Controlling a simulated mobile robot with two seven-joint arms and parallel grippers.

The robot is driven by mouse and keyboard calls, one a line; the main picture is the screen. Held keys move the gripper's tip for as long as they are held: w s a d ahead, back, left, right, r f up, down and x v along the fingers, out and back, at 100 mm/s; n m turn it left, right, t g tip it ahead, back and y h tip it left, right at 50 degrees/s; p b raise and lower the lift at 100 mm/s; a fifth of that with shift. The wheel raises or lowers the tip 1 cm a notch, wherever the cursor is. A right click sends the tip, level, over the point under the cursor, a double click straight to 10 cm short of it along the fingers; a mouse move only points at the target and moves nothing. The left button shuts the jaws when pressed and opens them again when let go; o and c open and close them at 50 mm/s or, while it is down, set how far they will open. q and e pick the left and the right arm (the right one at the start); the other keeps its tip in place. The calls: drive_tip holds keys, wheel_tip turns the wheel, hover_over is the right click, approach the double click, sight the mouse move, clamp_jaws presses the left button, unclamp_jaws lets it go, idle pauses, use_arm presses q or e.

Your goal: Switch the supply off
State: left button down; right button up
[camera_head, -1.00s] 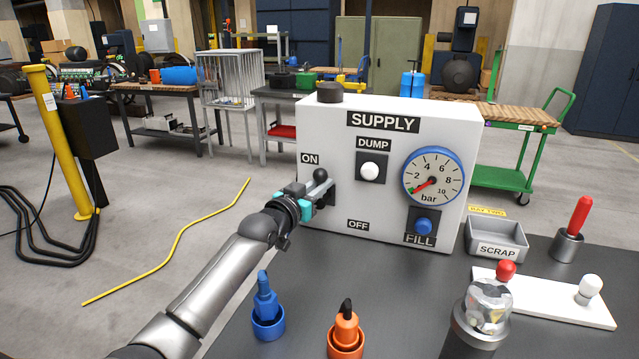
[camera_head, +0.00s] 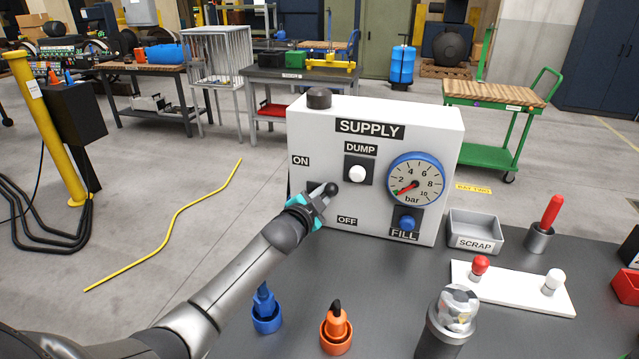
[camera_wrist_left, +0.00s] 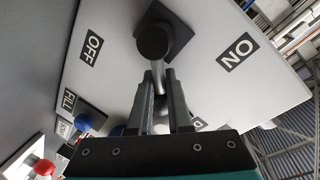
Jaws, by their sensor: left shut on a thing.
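The white SUPPLY box (camera_head: 300,125) stands on the dark table. Its lever has a black knob (camera_head: 331,188) and sits between the ON label (camera_head: 300,160) and the OFF label (camera_head: 347,221), sticking out toward me. In the left wrist view the fingers (camera_wrist_left: 160,78) close around the lever's shaft, with the dark knob (camera_wrist_left: 153,40) beyond the tips. The OFF label (camera_wrist_left: 91,47) is left of the lever there and the ON label (camera_wrist_left: 238,52) right. My right gripper is out of view.
The box also carries a white DUMP button (camera_head: 357,174), a gauge (camera_head: 415,180) with its needle near the low end, and a blue FILL button (camera_head: 407,223). A blue fitting (camera_head: 265,303) and an orange one (camera_head: 336,325) stand in front, below my arm. A SCRAP tray (camera_head: 475,232) is to the right.

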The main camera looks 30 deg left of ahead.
use_arm(q)
drive_tip(key=m, duration=0.1)
drive_tip(key=d+m, duration=0.1)
drive_tip(key=m+y, duration=0.1)
drive_tip(key=shift+w+d+f, duration=0.2)
drive_tip(key=shift+w+d, duration=0.05)
drive_tip(key=shift+w, duration=0.05)
drive_tip(key=shift+d+f+m+g+y, duration=0.2)
drive_tip(key=shift+f+m, duration=0.35)
drive_tip(key=shift+m, duration=0.45)
drive_tip(key=shift+d+f+m+g+y, duration=0.1)
drive_tip(key=shift+d+f+m+g, duration=0.1)
drive_tip(key=shift+f+m, duration=0.6)
drive_tip(key=shift+r+m, duration=0.1)
drive_tip(key=shift+m, duration=0.2)
drive_tip(key=c, duration=0.8)
unclamp_jaws()
drive_tip(key=shift+c, duration=0.2)
drive_tip(key=shift+a, duration=0.1)
drive_tip(key=shift+s, duration=0.15)
drive_tip(key=shift+s, duration=0.3)
drive_tip(key=p+v, duration=0.2)
drive_tip(key=v, duration=1.2)
drive_tip(key=shift+d+p, duration=0.4)
